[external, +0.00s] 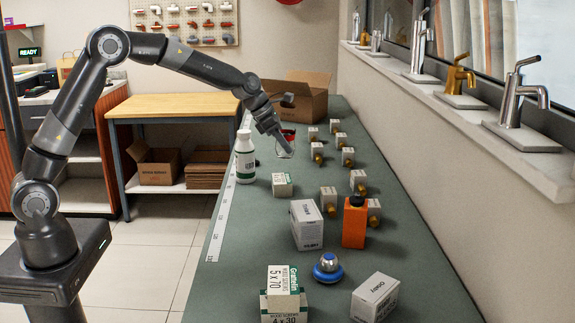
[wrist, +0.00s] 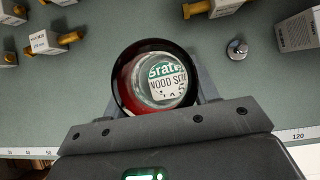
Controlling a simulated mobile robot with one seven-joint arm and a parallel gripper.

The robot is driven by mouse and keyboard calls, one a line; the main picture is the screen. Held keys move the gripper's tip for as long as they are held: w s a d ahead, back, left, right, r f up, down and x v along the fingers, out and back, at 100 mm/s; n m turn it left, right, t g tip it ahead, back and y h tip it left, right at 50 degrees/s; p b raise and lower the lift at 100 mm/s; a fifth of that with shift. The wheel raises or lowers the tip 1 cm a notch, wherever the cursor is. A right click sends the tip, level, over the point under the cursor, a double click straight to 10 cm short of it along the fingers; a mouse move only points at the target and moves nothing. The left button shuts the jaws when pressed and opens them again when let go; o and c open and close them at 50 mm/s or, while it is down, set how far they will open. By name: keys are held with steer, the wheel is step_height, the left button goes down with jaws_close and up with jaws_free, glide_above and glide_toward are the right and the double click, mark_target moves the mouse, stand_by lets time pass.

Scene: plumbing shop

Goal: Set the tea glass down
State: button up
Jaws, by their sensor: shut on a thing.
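My gripper (external: 279,138) is shut on the tea glass (external: 285,150) above the green counter (external: 241,223). In the wrist view the glass (wrist: 125,95) sits between the fingers of my gripper (wrist: 160,92), seen from above, with a dark round rim and some red at its lower left. A green-and-white wood screw box label shows through the glass. Whether the glass's base touches anything cannot be told.
A white bottle (external: 245,160) stands left of the glass near the ruler edge (external: 224,222). Several small boxes with brass fittings (external: 328,200) line the right side. A grey-white box (external: 306,226) and an orange bottle (external: 354,224) stand nearer. An open carton (external: 306,103) is behind.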

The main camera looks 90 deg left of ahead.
steer(key=a+f, duration=0.2)
steer(key=a, duration=0.2)
steer(key=a+f, duration=0.2)
steer(key=a, duration=0.3)
steer(key=s+a+f, duration=0.1)
steer(key=a+f, duration=0.2)
steer(key=a, duration=0.1)
steer(key=shift+a, duration=0.3)
steer(key=shift+f, duration=2.05)
steer(key=shift+f, duration=0.1)
steer(key=o, duration=1.1)
step_height(320, 180, up, 10)
steer(key=s, duration=0.1)
steer(key=shift+s, duration=0.35)
steer(key=shift+d+f, duration=0.1)
steer(key=shift+d, duration=0.05)
